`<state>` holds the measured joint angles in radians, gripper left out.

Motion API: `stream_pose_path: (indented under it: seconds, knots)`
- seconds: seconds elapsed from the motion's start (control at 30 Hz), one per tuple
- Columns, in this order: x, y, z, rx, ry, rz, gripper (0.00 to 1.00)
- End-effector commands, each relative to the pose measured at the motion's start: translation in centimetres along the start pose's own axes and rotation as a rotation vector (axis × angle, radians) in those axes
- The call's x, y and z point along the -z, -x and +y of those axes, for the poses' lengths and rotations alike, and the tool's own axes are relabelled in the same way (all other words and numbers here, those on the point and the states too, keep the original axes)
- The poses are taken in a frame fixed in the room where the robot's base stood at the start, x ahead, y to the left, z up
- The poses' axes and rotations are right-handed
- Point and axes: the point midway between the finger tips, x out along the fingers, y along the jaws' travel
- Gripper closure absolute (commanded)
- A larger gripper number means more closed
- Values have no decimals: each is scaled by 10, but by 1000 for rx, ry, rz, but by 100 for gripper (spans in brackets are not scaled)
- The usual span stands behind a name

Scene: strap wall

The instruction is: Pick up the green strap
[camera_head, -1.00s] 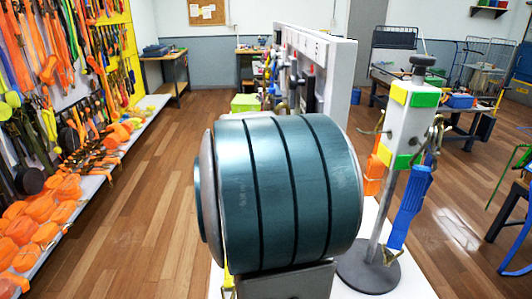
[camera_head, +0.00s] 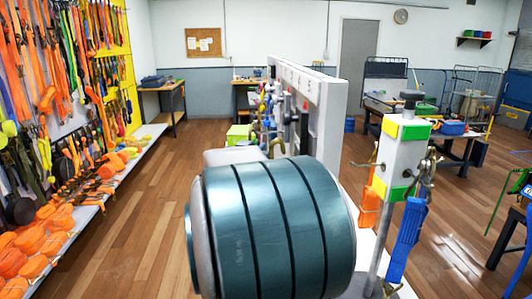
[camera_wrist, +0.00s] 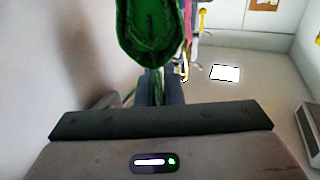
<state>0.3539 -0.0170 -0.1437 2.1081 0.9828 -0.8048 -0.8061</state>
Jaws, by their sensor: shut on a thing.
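The green strap (camera_wrist: 150,30) shows at the top middle of the wrist view, as a dark green folded loop. My gripper (camera_wrist: 158,88) is in the wrist view just below it, shut on the green strap. The fingertips are dark and the exact contact is hard to make out. The strap's full length is not shown. In the head view, my teal arm covers the middle, and neither my gripper nor the green strap can be made out there.
A white post with green and yellow bands (camera_head: 404,152) holds a blue strap (camera_head: 407,235) and an orange strap (camera_head: 371,205). A white panel rack (camera_head: 325,110) stands behind my arm. A strap wall (camera_head: 60,80) lines the left. Wooden floor (camera_head: 150,220) is clear between.

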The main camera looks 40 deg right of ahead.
Motion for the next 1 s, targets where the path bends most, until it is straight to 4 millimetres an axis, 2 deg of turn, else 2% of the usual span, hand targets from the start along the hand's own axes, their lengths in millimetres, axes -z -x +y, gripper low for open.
stream_pose_path:
  seconds: [0.4, 0.5, 0.7, 1.0]
  knots:
    - [-1, 45, -96, 6, 0, -1, 100]
    - [-1, 54, -114, 4, 0, -1, 100]
    - [-1, 64, -135, 1, -1, -1, 100]
    - [0, 66, -140, -1, 0, 0, 100]
